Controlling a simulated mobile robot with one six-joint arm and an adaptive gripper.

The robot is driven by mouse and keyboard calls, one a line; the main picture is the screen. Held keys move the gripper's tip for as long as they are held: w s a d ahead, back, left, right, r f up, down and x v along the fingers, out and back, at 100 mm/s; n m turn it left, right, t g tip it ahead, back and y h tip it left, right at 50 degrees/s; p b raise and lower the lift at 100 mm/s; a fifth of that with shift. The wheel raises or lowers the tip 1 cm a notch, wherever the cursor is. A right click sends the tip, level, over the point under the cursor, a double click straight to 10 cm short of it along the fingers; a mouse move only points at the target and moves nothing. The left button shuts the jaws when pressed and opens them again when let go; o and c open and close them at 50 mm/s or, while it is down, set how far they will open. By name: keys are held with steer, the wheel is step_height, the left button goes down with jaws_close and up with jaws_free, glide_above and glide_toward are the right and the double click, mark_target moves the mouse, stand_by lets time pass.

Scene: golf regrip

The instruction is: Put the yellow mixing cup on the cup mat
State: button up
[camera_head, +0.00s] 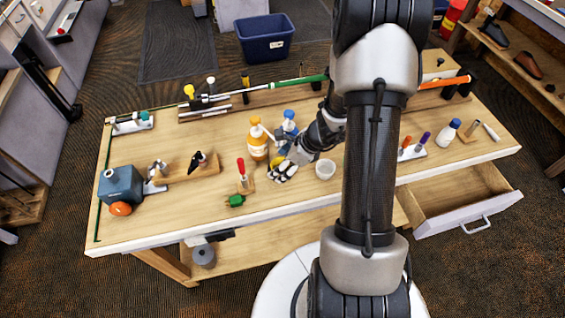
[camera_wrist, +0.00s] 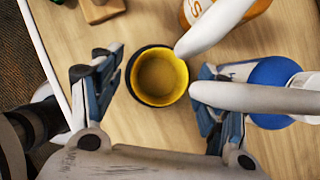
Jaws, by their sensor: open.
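The yellow mixing cup (camera_wrist: 160,78) stands upright and empty in the wrist view, its open mouth facing the camera. A dark round edge (camera_wrist: 136,88), which looks like the cup mat, shows under and around it. My gripper (camera_wrist: 157,72) is open, with one finger to the left of the cup and the other to its right, both apart from it. In the head view my gripper (camera_head: 283,172) is low over the bench and hides most of the yellow cup (camera_head: 277,160).
An orange pump bottle (camera_head: 257,142) and a blue pump bottle (camera_head: 287,128) stand close behind; their white spouts cross the wrist view near my right finger. A screwdriver stand (camera_head: 246,184) and green object (camera_head: 235,201) are left. An open drawer (camera_head: 460,200) juts out at right.

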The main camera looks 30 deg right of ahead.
steer(key=shift+r, duration=0.2)
steer(key=p+v, duration=0.5)
steer(key=v, duration=0.7)
steer(key=s+a+r+n+g, duration=0.1)
steer(key=s+a+r+n, duration=0.2)
steer(key=a+r+n, duration=1.1)
steer(key=s+a+r+n+t+h, duration=0.1)
steer(key=s+a+r+n+h, duration=0.2)
steer(key=s+r+n, duration=0.7)
steer(key=shift+s+n+h, duration=0.5)
steer(key=shift+s+n, duration=0.5)
steer(key=shift+n, duration=0.9)
